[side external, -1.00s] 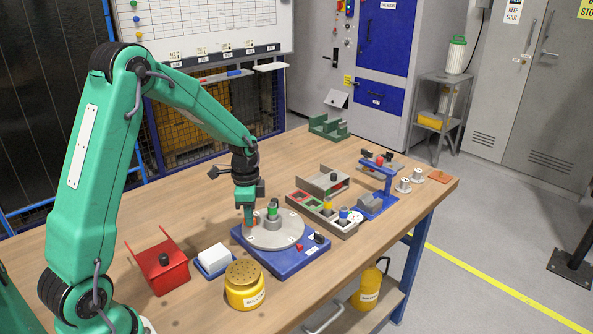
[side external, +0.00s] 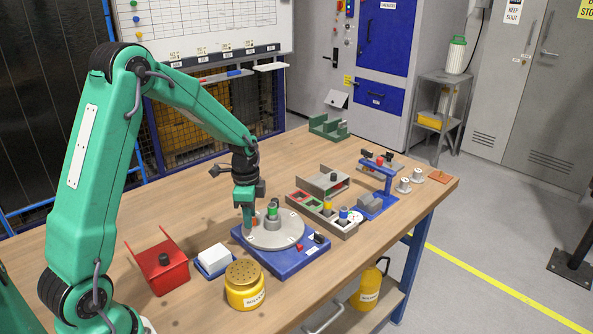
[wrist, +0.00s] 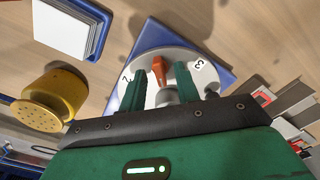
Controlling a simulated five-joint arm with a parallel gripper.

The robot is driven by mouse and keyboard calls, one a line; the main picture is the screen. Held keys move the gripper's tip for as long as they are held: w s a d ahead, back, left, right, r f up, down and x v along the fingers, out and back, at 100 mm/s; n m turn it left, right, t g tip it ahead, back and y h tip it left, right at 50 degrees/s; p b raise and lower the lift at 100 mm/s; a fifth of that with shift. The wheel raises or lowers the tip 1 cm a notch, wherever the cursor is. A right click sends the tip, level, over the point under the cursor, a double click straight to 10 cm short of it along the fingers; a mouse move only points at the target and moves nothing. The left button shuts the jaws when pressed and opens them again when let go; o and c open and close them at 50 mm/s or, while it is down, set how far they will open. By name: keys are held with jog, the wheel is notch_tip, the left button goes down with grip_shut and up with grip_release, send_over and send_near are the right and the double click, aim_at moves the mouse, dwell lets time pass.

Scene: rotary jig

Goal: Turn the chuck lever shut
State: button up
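The chuck lever (wrist: 160,70) is an orange bar in the wrist view, pointing out from the grey chuck (wrist: 166,96) at the middle of the round plate. In the side view the grey chuck (side external: 272,222) holds a green-topped part (side external: 272,208). A small patch of the orange lever shows beside my finger. My gripper (side external: 247,232) points down over the plate's left part. In the wrist view my gripper's (wrist: 159,80) two green fingers stand apart on either side of the lever, with gaps visible. Whether either finger touches it is unclear.
The grey plate (side external: 280,242) sits on a blue base (side external: 282,268). Nearby are a yellow tin (side external: 244,290), a blue tray with a white block (side external: 214,257) and a red holder (side external: 160,268). A parts tray (side external: 330,218) stands right of the jig.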

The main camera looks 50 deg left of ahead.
jog(key=shift+r, duration=0.1)
jog(key=shift+r, duration=3.8)
jog(key=shift+d+r, duration=0.1)
jog(key=shift+r, duration=0.05)
jog(key=s+d+r+n+t, duration=0.2)
jog(key=s+d+r+n, duration=0.2)
jog(key=s, duration=0.5)
jog(key=s+d+r+n+t, duration=0.3)
jog(key=s+d+r+n, duration=0.2)
jog(key=s+d+r, duration=0.2)
jog(key=shift+s+d+r+t, duration=0.25)
jog(key=shift+s+d, duration=0.55)
jog(key=shift+s, duration=0.6)
jog(key=shift+o, duration=0.2)
